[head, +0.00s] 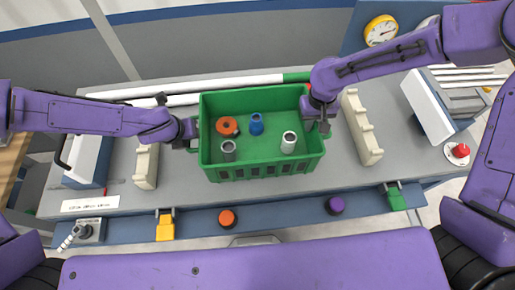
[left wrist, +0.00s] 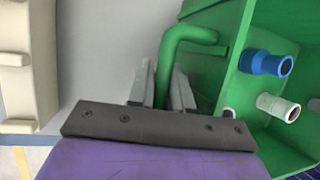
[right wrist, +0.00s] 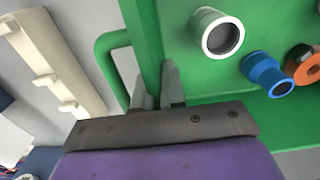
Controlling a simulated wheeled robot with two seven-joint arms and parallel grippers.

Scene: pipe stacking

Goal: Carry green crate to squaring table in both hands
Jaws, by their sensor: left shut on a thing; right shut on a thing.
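The green crate (head: 262,101) is over the middle of the grey table (head: 180,185), between two cream racks. It holds an orange ring-shaped part (head: 227,126), a blue fitting (head: 256,124), a grey fitting (head: 228,150) and a white fitting (head: 289,142). My left gripper (head: 191,132) is shut on the crate's left handle, whose green bar (left wrist: 166,72) passes between the fingers. I cannot tell whether the crate's bottom touches the table.
Cream notched racks stand left (head: 146,166) and right (head: 361,128) of the crate. White pipes (head: 225,85), one green-ended, lie behind it. A red button (head: 460,150) is at the right. The front rail carries a yellow clamp (head: 165,227) and a green clamp (head: 396,199).

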